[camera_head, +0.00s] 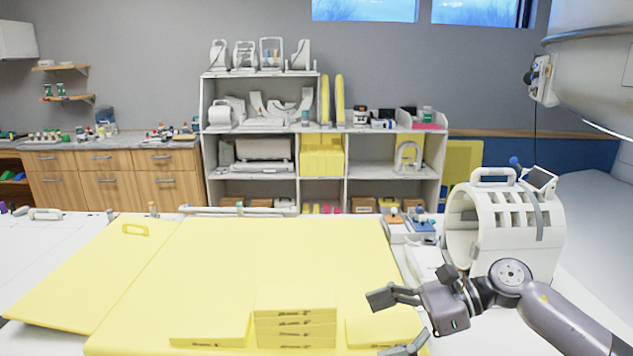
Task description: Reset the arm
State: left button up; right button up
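My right arm comes in from the lower right. Its gripper (380,325) is in front of the yellow mat (280,240), over its lower right part. Its fingers are spread apart with nothing between them. A flat yellow pad (385,330) lies just behind and below the fingers; I cannot tell whether they touch it. My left arm and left gripper are not in view.
A stack of yellow pads (295,318) and another flat pad (210,330) lie on the mat. A white head coil (508,225) stands close behind my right arm. The large white scanner (595,70) is at upper right. Loaded shelves (322,175) stand behind. The mat's middle is clear.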

jog(key=w+a+r+m+t+y, duration=0.1)
jog(key=a+r+m+t+y, duration=0.15)
jog(key=m+t, duration=0.5)
jog(key=w+a+r+m+t+y, duration=0.15)
jog(key=a+m+t, duration=0.3)
jog(key=m, duration=0.55)
jog(key=s+d+f+m+t+h, duration=0.1)
jog(key=s+d+f+m+h, duration=0.2)
jog(key=d+f+m+h, duration=0.7)
jog(key=s+d+f+m+t+h, duration=0.1)
jog(key=s+d+f+m+h, duration=0.35)
jog(key=m, duration=1.15)
jog(key=s+d+f+m+g+h, duration=0.1)
jog(key=s+f+m+g, duration=0.35)
jog(key=s+f, duration=0.5)
jog(key=s+d+f+m+g+h, duration=0.15)
jog(key=s+f+m+g, duration=0.35)
jog(key=s, duration=0.8)
notch_tip(320, 180, down, 26)
jog(key=n+g, duration=0.1)
jog(key=g, duration=0.2)
jog(key=s+d+f, duration=0.2)
jog(key=s+f, duration=1.4)
jog(key=f, duration=0.1)
jog(key=shift+s+n, duration=0.3)
jog(key=shift+s, duration=0.05)
